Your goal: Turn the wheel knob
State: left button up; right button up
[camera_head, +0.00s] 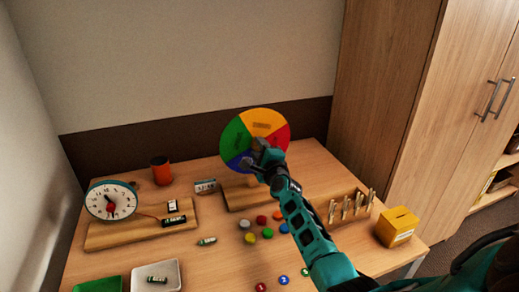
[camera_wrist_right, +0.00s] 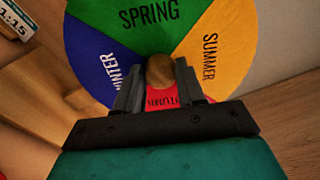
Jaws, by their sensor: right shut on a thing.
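The season wheel (camera_head: 241,131) stands upright on a wooden base (camera_head: 240,197) at the back of the table, with green, yellow, red and blue sectors. In the head view yellow is at the top, green at the left, red at the right and blue at the bottom. Its round wooden knob (camera_wrist_right: 160,70) is at the wheel's centre in the right wrist view. My right gripper (camera_wrist_right: 157,84) is shut on the knob, one finger on each side. It also shows in the head view (camera_head: 262,158), hiding part of the wheel. My left gripper is not in view.
Several coloured counters (camera_head: 251,238) lie in front of the wheel. A peg rack (camera_head: 350,206) and a yellow box (camera_head: 396,227) stand at the right. A white tray (camera_head: 172,269) is at the front.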

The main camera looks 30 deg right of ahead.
jog(key=shift+n, duration=1.7)
jog(key=o, duration=1)
jog(key=shift+s, duration=0.1)
jog(key=shift+s+a+p, duration=0.15)
jog(key=shift+s+p, duration=0.2)
jog(key=shift+p+v, duration=0.4)
jog(key=shift+v, duration=5.6)
